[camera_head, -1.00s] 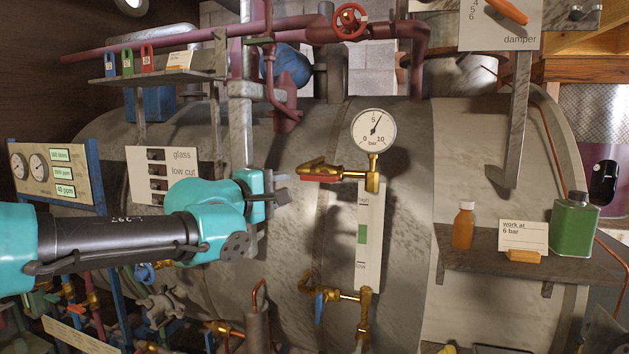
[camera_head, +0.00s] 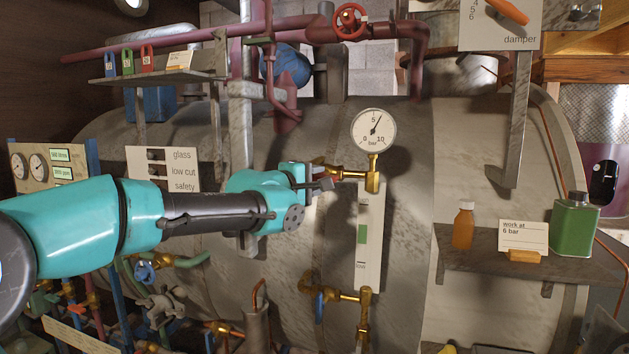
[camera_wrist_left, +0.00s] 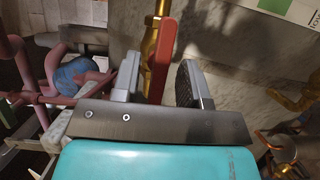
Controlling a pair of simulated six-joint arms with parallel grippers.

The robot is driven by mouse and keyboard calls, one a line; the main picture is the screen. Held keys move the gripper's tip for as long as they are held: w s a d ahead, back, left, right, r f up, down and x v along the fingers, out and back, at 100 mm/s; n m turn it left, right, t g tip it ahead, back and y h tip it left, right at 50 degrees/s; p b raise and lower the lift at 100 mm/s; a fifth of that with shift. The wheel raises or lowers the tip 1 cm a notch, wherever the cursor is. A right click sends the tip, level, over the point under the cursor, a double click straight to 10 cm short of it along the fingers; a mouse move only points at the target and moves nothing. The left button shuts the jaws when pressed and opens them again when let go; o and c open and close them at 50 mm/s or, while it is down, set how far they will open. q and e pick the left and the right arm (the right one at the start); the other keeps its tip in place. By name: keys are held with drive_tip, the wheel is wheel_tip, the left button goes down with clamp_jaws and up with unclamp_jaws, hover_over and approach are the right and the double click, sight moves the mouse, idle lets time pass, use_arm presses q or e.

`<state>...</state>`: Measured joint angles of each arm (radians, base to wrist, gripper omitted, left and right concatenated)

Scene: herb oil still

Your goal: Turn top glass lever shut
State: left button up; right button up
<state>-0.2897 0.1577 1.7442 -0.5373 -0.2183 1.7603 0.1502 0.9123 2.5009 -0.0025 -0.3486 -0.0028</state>
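The top glass lever (camera_wrist_left: 163,62) is a red handle on the brass top valve (camera_head: 372,177), just below the round pressure gauge. In the left wrist view it stands between the two grey fingers, closer to the left finger, with a gap to the right one. My left gripper (camera_head: 324,184) is open at the lever's free end and hides much of it in the head view. Whether a finger touches it, I cannot tell. My right gripper is not in view.
The gauge (camera_head: 373,129) sits right above the valve. The white level glass plate (camera_head: 369,235) hangs below, with a lower brass valve with a blue lever (camera_head: 319,307). A shelf (camera_head: 470,257) with bottles is at right. A sign plate (camera_head: 163,170) is behind my left arm.

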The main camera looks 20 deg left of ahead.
use_arm(q)
drive_tip(key=shift+c, duration=0.4)
clamp_jaws()
drive_tip(key=shift+m, duration=0.4)
drive_tip(key=m+g+y, duration=0.1)
drive_tip(key=m, duration=0.2)
drive_tip(key=shift+r, duration=0.15)
drive_tip(key=shift+d+r+m+g+y, duration=0.1)
drive_tip(key=shift+m+g+y, duration=0.7)
drive_tip(key=shift+m, duration=1)
drive_tip(key=m+y, duration=0.2)
drive_tip(key=m, duration=0.1)
drive_tip(key=shift+d, duration=0.1)
drive_tip(key=m+y, duration=0.2)
drive_tip(key=m, duration=0.1)
drive_tip(key=shift+d+y, duration=0.15)
drive_tip(key=shift+y, duration=0.15)
drive_tip(key=shift+m, duration=0.3)
